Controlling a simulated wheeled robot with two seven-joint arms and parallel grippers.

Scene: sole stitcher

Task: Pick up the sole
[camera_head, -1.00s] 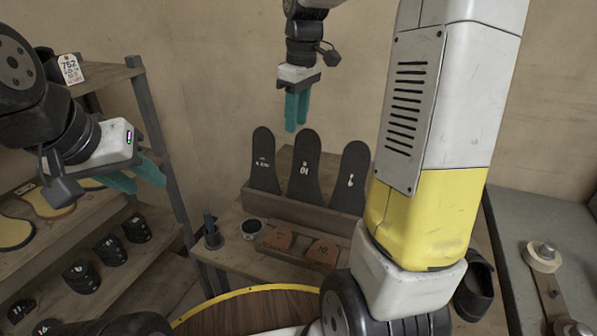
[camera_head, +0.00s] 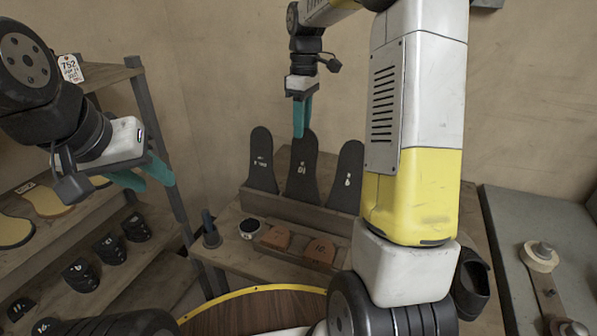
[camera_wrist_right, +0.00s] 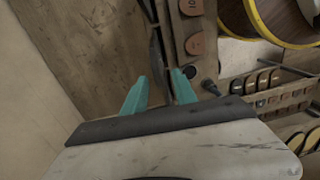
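Three dark soles stand upright in a wooden rack (camera_head: 300,210): a left sole (camera_head: 262,165), a middle sole (camera_head: 302,175) and a right sole (camera_head: 348,178). My right gripper (camera_head: 300,132) points down with its fingertips at the top of the middle sole. In the right wrist view, its teal fingers (camera_wrist_right: 160,88) are apart, and a dark sole seen edge-on (camera_wrist_right: 157,55) lies ahead, in line with the gap. I cannot tell whether they touch it. My left gripper (camera_head: 150,178) is open and empty in front of the left shelf.
A shelf (camera_head: 150,262) on the left holds yellowish soles (camera_head: 48,201) and several dark heel pieces (camera_head: 110,249). Tan pieces (camera_head: 320,250) and a small round tin (camera_head: 249,228) lie before the rack. A round yellow-rimmed table (camera_head: 255,312) is in front. A grey bench (camera_head: 520,215) stands at the right.

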